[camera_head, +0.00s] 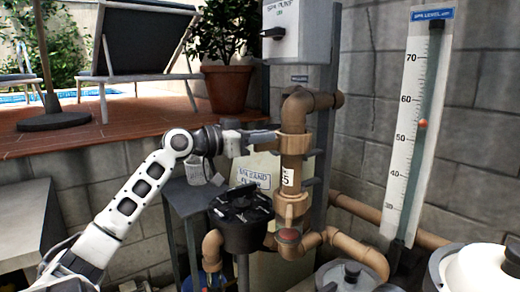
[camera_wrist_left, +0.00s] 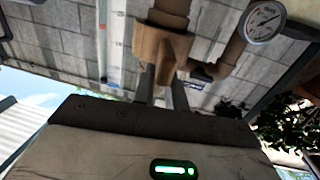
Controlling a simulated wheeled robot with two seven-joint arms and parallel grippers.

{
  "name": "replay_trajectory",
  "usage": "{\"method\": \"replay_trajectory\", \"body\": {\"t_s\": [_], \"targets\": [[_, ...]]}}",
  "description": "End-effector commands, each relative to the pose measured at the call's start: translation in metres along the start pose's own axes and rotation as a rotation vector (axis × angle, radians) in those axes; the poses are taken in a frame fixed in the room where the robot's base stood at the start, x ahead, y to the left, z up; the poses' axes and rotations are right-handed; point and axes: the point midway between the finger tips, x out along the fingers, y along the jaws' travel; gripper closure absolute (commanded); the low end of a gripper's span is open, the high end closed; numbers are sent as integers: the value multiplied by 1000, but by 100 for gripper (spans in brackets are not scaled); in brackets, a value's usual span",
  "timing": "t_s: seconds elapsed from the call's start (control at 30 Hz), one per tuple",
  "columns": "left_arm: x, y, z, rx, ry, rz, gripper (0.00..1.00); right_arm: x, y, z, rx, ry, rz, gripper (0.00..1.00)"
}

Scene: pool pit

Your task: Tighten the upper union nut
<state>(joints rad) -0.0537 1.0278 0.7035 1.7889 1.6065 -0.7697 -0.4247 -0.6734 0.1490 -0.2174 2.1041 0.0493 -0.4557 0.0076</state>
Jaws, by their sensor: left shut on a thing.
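The upper union nut (camera_head: 293,143) is a brown collar on the upright pipe, just below the elbow. My left gripper (camera_head: 272,137) reaches it from the left and is shut on it. In the left wrist view the gripper's fingers (camera_wrist_left: 165,88) close on a brown lug that sticks out from the nut (camera_wrist_left: 160,42). The fingers hide part of the lug. How tight the nut sits cannot be told. My right gripper is not in view.
Below the nut the pipe carries a white label (camera_head: 288,177). A black-topped valve (camera_head: 240,215) stands lower left, and a spa level gauge (camera_head: 415,120) stands right. A grey box (camera_head: 297,35) hangs above. The wrist view shows a round dial gauge (camera_wrist_left: 265,20) near the pipe.

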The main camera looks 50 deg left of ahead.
Motion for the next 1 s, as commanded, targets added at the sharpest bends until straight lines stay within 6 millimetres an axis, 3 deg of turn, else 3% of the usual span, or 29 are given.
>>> {"method": "replay_trajectory", "body": {"t_s": [0.03,0.37,0.5,0.83,1.0], "targets": [[-2,-5,-19,13,50,21,100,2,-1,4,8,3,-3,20],[7,-20,-23,14,49,226,100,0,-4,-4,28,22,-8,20],[8,-17,-18,14,39,225,66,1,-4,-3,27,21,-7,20],[8,-17,-13,10,31,227,65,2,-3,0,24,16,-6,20],[-8,-21,-10,10,31,226,65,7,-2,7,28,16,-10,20]]}}
